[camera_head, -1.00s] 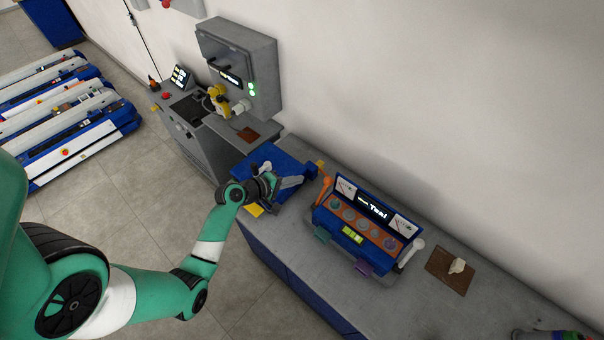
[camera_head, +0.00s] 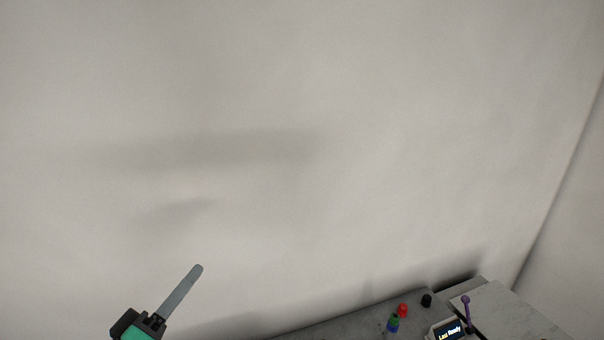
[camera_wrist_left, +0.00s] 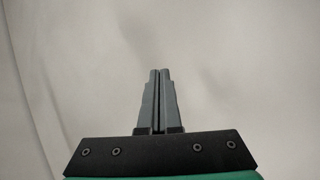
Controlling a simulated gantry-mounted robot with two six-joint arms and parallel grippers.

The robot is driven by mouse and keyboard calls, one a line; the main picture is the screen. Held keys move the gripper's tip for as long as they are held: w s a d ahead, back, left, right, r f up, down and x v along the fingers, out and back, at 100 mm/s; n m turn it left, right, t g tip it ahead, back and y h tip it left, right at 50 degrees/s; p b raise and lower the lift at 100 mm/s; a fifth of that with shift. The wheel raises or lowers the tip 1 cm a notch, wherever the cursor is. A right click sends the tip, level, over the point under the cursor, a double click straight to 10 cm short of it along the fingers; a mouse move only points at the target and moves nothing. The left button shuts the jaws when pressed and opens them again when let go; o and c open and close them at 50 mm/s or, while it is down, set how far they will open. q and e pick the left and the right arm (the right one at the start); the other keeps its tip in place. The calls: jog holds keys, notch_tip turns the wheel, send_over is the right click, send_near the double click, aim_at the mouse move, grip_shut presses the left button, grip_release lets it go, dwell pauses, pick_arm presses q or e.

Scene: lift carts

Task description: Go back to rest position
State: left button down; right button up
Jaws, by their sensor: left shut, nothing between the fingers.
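My left gripper (camera_head: 197,269) rises at the lower left of the head view, pointing up and to the right in front of the pale wall. Its grey fingers lie together with nothing between them. In the left wrist view the fingers (camera_wrist_left: 160,72) are closed side by side, with only plain wall beyond. My right gripper is not in either view.
A grey worktop (camera_head: 355,325) shows at the bottom right. On it stand a red object (camera_head: 403,311), a blue and green object (camera_head: 393,324), a black object (camera_head: 427,300), a lit display (camera_head: 449,330) and a purple-knobbed lever (camera_head: 466,312). The wall (camera_head: 300,130) fills the rest.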

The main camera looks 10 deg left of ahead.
pick_arm(q)
jog(key=s+d+r+m+t+h+p, duration=0.1)
jog(key=s+d+r+m, duration=0.1)
jog(key=d+r, duration=0.35)
jog(key=s+d+r+m+t+h, duration=0.1)
jog(key=d+r+m+t, duration=0.15)
jog(key=r, duration=0.65)
jog(key=s+a+r+m+t+y, duration=0.1)
jog(key=s+r+m+t+y, duration=0.2)
jog(key=s+r, duration=0.9)
notch_tip(320, 180, up, 3)
jog(key=m+t, duration=0.2)
jog(key=m, duration=0.1)
jog(key=shift+a+f, duration=0.15)
jog(key=shift+a, duration=0.15)
